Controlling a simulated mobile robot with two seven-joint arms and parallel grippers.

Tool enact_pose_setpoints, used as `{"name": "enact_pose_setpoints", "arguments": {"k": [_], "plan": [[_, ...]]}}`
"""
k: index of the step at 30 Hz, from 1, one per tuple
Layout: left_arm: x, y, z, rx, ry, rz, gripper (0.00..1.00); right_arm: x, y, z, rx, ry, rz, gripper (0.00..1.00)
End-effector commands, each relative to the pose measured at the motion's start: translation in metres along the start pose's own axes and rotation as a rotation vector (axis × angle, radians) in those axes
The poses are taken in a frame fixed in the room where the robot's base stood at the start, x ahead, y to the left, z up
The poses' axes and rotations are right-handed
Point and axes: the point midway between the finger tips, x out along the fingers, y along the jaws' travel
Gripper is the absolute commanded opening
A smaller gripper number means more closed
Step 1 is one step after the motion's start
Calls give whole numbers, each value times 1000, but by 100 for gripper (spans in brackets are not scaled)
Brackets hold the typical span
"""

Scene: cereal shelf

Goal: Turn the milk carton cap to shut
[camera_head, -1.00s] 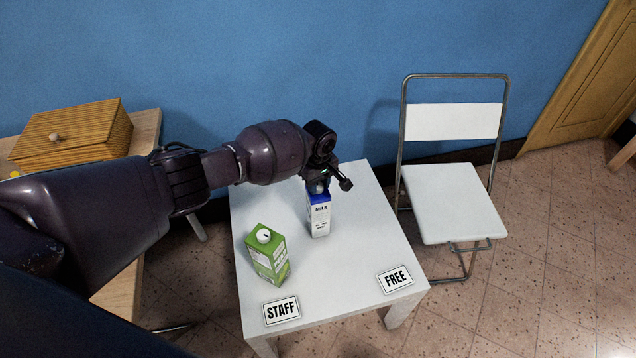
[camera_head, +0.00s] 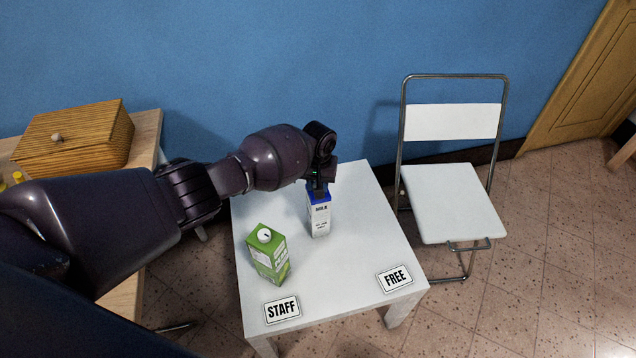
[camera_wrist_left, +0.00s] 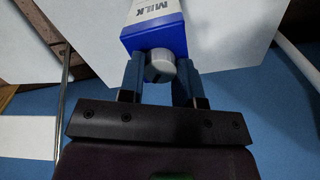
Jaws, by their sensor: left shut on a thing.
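The white milk carton with a blue top (camera_head: 320,221) stands upright on the small white table (camera_head: 349,255). My left gripper (camera_head: 318,189) is at its top, coming from above. In the left wrist view the grey cap (camera_wrist_left: 160,66) sits on the carton's blue top (camera_wrist_left: 154,40), between the two fingers of my left gripper (camera_wrist_left: 161,70). The gripper is shut on the cap. In the head view the gripper hides the cap. My right gripper is in neither view.
A green carton with a white cap (camera_head: 268,254) stands front left of the milk. A STAFF sign (camera_head: 282,310) and a FREE sign (camera_head: 394,279) lie along the table's front. A folding chair (camera_head: 453,203) stands to the right. A wooden box (camera_head: 72,140) is at left.

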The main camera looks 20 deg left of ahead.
Motion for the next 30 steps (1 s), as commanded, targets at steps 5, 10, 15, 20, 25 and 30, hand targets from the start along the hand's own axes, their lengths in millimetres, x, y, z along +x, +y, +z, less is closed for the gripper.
{"name": "enact_pose_setpoints", "arguments": {"k": [5,10,15,20,25,30], "plan": [[2,0,1,165,-3,1,8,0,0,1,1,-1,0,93],[2,0,1,327,-2,0,8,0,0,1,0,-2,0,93],[2,0,1,488,-2,1,8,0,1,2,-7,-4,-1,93],[2,0,1,640,-3,0,8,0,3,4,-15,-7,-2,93],[2,-1,1,802,-3,0,8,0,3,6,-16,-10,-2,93],[2,-1,1,963,-3,1,8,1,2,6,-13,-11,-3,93]]}}
